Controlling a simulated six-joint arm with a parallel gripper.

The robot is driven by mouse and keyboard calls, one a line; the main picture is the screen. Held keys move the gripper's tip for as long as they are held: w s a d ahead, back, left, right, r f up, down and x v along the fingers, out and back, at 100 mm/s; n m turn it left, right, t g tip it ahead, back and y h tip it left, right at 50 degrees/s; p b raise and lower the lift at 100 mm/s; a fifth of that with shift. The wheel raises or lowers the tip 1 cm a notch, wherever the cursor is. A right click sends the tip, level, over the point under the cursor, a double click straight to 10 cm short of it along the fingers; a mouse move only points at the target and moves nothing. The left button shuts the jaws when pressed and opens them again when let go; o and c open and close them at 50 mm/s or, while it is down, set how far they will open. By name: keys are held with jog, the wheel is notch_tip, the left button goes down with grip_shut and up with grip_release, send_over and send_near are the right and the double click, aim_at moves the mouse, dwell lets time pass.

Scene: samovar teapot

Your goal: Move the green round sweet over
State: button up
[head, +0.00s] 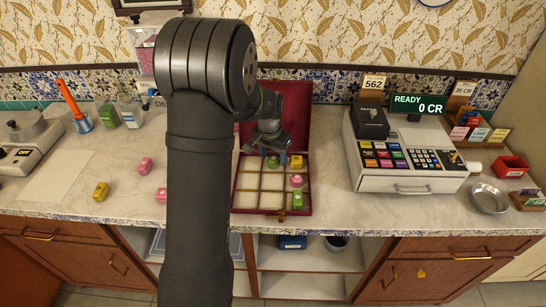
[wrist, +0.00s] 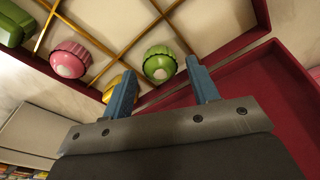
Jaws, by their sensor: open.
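The green round sweet (wrist: 160,64) sits in a back middle compartment of the dark red divided box (head: 240,209). In the head view it shows as a small green patch (head: 272,162), partly hidden by my gripper (head: 273,157). My gripper is open, and in the wrist view its two blue fingers point at the sweet from above, one to either side. I cannot tell whether they touch it. The box's right column holds a yellow sweet (head: 296,162), a pink round sweet (head: 297,180) and a green oblong sweet (head: 297,200).
The box's left and front middle compartments look empty. Its raised lid (head: 300,100) stands behind my gripper. Pink (head: 145,166) and yellow (head: 100,191) sweets lie on the counter at left. A cash register (head: 405,165) stands at right.

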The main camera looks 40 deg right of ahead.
aim_at(274, 158)
notch_tip(274, 158, up, 11)
jog(key=a, duration=0.1)
jog(key=shift+s+a+r, duration=0.15)
jog(key=shift+s+a, duration=0.05)
jog(key=f, duration=0.4)
jog(key=d+f, duration=0.1)
jog(key=f, duration=0.6)
jog(key=shift+w+d+f, duration=0.2)
jog(key=shift+f, duration=0.15)
jog(key=shift+r, duration=1.75)
